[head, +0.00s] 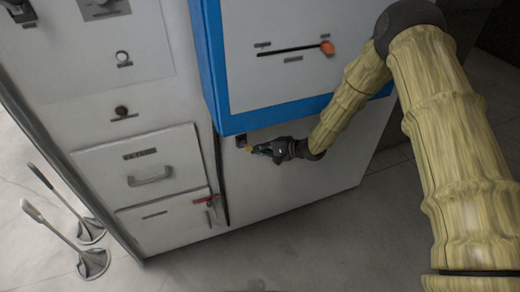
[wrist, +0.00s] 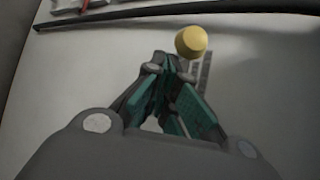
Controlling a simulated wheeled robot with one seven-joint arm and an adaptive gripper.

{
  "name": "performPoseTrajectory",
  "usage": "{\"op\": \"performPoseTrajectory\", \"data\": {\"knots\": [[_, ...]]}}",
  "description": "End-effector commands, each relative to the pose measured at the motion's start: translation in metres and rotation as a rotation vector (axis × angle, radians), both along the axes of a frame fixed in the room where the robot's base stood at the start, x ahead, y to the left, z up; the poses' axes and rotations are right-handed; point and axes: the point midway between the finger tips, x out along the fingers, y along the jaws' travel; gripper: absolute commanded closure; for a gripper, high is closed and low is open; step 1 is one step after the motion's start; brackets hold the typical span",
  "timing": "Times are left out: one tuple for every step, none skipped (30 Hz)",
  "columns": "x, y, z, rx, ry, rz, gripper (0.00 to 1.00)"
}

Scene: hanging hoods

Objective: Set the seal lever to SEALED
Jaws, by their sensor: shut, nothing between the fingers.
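A small yellow knob (head: 249,148) sits low on the white cabinet front, below the blue frame. In the wrist view the yellow knob (wrist: 191,41) stands out from the panel over a narrow grey strip or slot. My gripper (head: 261,150) is shut and empty, with its green-padded fingers together. In the wrist view my gripper (wrist: 170,66) points at the panel, its tips just below and left of the knob. I cannot tell whether they touch it. The labels are too small to read, so the SEALED mark cannot be made out.
An orange-knobbed slider (head: 327,47) is on the panel inside the blue frame (head: 215,70). A red latch (head: 203,199) is beside the lower drawer (head: 163,213). A handled drawer (head: 150,170) is above it. Two metal-based stands (head: 92,262) are on the floor at left.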

Motion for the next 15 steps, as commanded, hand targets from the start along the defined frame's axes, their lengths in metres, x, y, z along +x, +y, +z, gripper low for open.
{"op": "performPoseTrajectory", "data": {"knots": [[0.0,0.0,0.0,0.0,0.0,0.0,1.0],[0.0,0.0,0.0,0.0,0.0,0.0,1.0],[0.0,0.0,0.0,0.0,0.0,-0.001,1.0],[0.0,-0.001,0.001,0.0,0.0,-0.001,1.0],[0.0,-0.001,0.002,0.0,0.0,-0.001,1.0],[0.0,-0.001,0.003,0.0,0.0,-0.001,1.0],[0.0,-0.001,0.004,0.0,0.0,-0.001,1.0],[0.0,-0.001,0.005,0.0,0.0,-0.001,1.0],[0.0,-0.001,0.007,0.0,-0.001,-0.001,1.0],[0.0,-0.001,0.008,0.0,-0.001,-0.001,1.0],[0.0,-0.001,0.01,0.0,-0.001,-0.001,1.0],[0.0,-0.001,0.011,0.0,-0.001,-0.001,1.0],[0.0,-0.001,0.012,0.0,-0.001,-0.001,1.0],[0.0,0.0,0.013,0.001,-0.001,0.0,1.0],[0.0,0.0,0.015,0.001,-0.001,0.0,1.0]]}}
